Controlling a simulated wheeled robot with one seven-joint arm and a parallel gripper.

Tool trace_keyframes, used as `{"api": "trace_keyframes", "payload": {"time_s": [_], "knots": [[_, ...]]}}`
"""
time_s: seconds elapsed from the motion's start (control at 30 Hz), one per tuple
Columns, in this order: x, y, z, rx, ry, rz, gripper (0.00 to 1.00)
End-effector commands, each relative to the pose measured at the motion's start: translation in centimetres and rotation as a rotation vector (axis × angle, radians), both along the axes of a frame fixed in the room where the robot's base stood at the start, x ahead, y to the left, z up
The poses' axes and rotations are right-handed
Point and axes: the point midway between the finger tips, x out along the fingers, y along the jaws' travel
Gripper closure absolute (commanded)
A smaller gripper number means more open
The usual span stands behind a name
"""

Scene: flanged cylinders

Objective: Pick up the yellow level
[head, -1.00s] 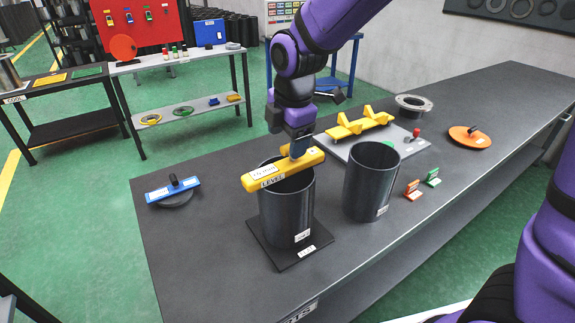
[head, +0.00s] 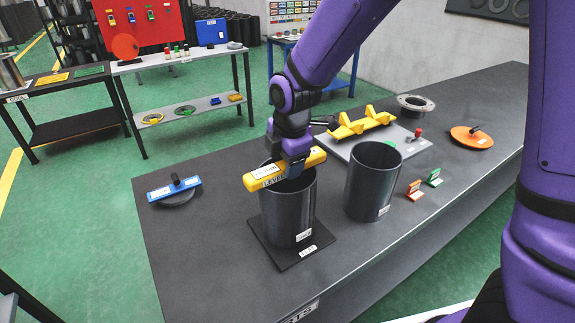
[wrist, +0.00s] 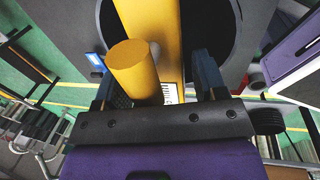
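The yellow level (head: 268,178) lies across the open top of a dark grey cylinder (head: 287,212), which stands on a square black plate (head: 305,252). My gripper (head: 294,166) is down at the level, over its right half in the head view. In the wrist view the level (wrist: 154,15) runs between the two fingers of my gripper (wrist: 163,85), and a round yellow knob (wrist: 134,68) stands up near the left finger. A gap shows on the right side, so the fingers look open around the level. The fingertips are partly hidden.
A second grey cylinder (head: 373,182) stands close on the right. Behind are a yellow cradle (head: 362,123) on a grey plate and a grey flange ring (head: 415,103). The table's front left is clear.

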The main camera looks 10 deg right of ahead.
Motion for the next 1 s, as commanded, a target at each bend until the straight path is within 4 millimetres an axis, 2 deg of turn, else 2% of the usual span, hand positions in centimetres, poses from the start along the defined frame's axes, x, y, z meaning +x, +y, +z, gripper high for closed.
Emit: {"api": "trace_keyframes", "payload": {"time_s": [0.03, 0.2, 0.27, 0.57, 0.77, 0.87, 1.0], "knots": [[0.0, 0.0, 0.0, 0.000, 0.000, 0.000, 0.47], [0.0, 0.0, 0.0, 0.000, 0.000, 0.000, 0.86], [0.0, 0.0, 0.1, 0.000, -0.001, 0.000, 0.95], [0.0, 0.0, 0.4, 0.001, -0.002, -0.001, 0.96], [0.1, 0.0, 2.0, 0.001, -0.003, -0.001, 0.96], [0.1, 0.0, 3.5, 0.002, -0.005, -0.001, 0.96], [-2.5, 0.0, 3.9, 0.001, -0.001, 0.002, 0.96]]}}
